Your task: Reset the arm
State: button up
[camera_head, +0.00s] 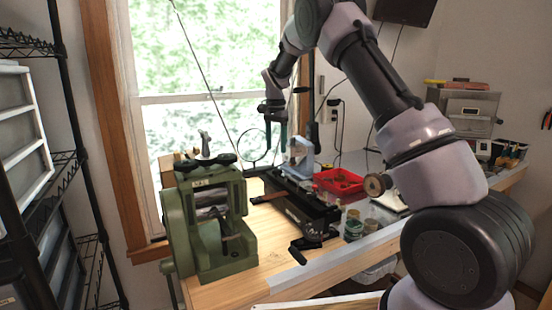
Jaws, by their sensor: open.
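My arm rises from the lower right, bends at the top of the view and comes down near the window. My gripper (276,143) points downward at the end of it, above the back of the workbench (262,222). Its two dark fingers are apart, and I see nothing held between them. A black machine with a crank (300,205) sits on the bench below and to the right of the gripper. How far the gripper is from the things behind it is hard to tell.
A green cast machine (207,220) stands at the bench's left front. A red tray (338,181) and small jars (353,229) lie right of the black machine. A black wire shelf (66,160) stands at the left. The window (205,60) is behind the gripper.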

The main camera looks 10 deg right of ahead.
jog(key=shift+r, duration=1.2)
jog(key=s+d+r+n+t+y, duration=0.1)
jog(key=s+d+r, duration=0.4)
jog(key=s+r, duration=0.25)
jog(key=s+d+r+n+t+y, duration=0.1)
jog(key=s+d+r+t, duration=0.1)
jog(key=s+d+r, duration=0.4)
jog(key=s+d+n+t, duration=0.1)
jog(key=s+t, duration=0.1)
jog(key=s, duration=1.1)
jog(key=s+d+r+n+t, duration=0.1)
jog(key=s+d+n+t, duration=0.1)
jog(key=s, duration=1.1)
jog(key=shift+d+r, duration=0.15)
jog(key=shift+r, duration=0.15)
